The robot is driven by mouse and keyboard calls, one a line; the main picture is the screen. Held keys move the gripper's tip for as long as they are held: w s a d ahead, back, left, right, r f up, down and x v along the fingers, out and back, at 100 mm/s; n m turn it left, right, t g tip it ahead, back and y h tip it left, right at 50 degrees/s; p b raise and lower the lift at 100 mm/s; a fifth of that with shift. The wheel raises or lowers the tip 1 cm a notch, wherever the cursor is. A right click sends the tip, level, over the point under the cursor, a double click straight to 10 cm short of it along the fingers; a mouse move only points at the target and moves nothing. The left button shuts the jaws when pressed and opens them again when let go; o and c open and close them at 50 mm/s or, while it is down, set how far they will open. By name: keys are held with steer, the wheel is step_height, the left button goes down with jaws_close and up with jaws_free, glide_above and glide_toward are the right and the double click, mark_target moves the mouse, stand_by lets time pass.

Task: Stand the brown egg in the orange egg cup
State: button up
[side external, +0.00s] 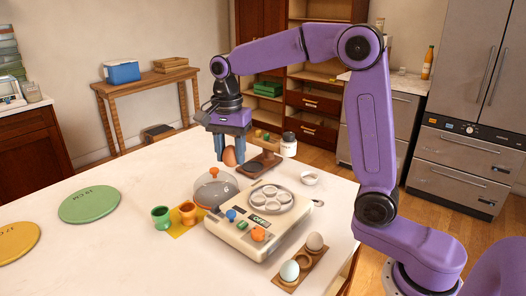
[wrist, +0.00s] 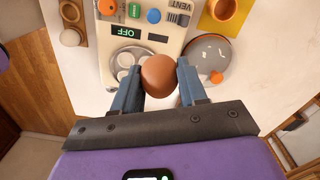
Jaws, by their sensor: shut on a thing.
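My gripper (side external: 229,153) is shut on the brown egg (side external: 229,158) and holds it above the white table. In the wrist view the egg (wrist: 158,76) sits between the two blue fingers (wrist: 160,84), over the steel top of the egg cooker in that picture. The orange egg cup (side external: 187,212) stands on a yellow cloth, in front and to the left of the held egg in the side view. It looks empty. In the wrist view the cup (wrist: 222,10) is at the top edge, partly cut off.
A green egg cup (side external: 161,218) stands left of the orange one. The clear dome lid (side external: 208,191) with an orange knob is close behind it. The egg cooker (side external: 230,236), a wooden egg rack (side external: 291,285) and a wooden stand (side external: 254,170) are nearby.

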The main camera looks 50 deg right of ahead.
steer(key=shift+w+a+f, duration=1.15)
steer(key=shift+w+f, duration=0.8)
steer(key=shift+f, duration=0.4)
steer(key=shift+w+a+f, duration=1.1)
steer(key=shift+w+f, duration=0.8)
steer(key=shift+f, duration=0.45)
steer(key=shift+w+a+f, duration=1.15)
steer(key=shift+w+f, duration=0.8)
steer(key=shift+f, duration=0.4)
steer(key=shift+f, duration=0.6)
steer(key=o, duration=1)
steer(key=shift+o, duration=0.2)
steer(key=shift+r, duration=0.1)
